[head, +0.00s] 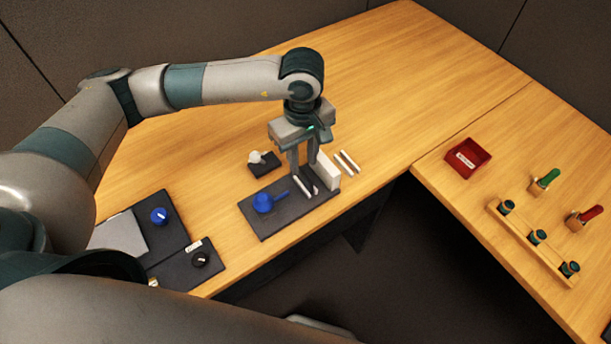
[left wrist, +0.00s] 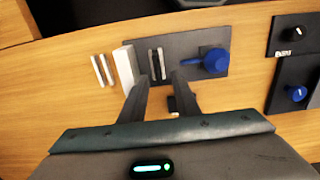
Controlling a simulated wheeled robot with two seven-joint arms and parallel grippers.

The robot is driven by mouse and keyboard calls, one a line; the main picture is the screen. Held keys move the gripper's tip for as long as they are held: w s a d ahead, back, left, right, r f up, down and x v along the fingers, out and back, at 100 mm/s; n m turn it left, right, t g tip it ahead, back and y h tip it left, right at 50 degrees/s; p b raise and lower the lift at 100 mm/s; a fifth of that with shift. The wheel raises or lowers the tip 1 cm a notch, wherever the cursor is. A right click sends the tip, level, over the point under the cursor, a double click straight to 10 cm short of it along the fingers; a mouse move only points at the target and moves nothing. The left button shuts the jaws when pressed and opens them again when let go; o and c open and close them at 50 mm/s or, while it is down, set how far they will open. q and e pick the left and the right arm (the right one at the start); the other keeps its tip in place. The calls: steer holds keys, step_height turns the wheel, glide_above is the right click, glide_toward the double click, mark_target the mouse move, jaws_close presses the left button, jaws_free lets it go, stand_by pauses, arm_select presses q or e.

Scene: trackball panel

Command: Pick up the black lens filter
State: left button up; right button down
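A thin dark piece, which I take for the black lens filter (left wrist: 157,64), shows between two short white rails on a dark board (left wrist: 190,42). In the head view the rails (head: 301,186) lie at the board's right part, just below my left gripper (head: 304,174), which partly hides them. My left gripper is pointed down, its fingers apart with nothing seen between them. In the left wrist view the fingertips (left wrist: 161,76) lie on either side of the rails' line. I cannot tell how high they are above the piece. My right gripper is not in view.
A white block (head: 328,172) stands right beside the rails. Another pair of white rails (head: 347,162) lies beyond it on wood. A blue handled part (head: 263,203) lies on the board. A small black block with a white knob (head: 262,162) is behind. A red tray (head: 467,158) is farther right.

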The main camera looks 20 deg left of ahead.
mark_target(306, 174)
arm_select(q)
steer(key=shift+f, duration=0.15)
steer(key=shift+d+f+p, duration=0.15)
steer(key=shift+f+p, duration=0.6)
steer(key=shift+p, duration=0.15)
step_height(306, 174, down, 3)
steer(key=shift+w+d+r+p, duration=0.1)
steer(key=shift+w+p, duration=0.05)
steer(key=shift+p, duration=0.6)
steer(key=shift+f, duration=0.4)
steer(key=shift+c, duration=0.2)
jaws_close()
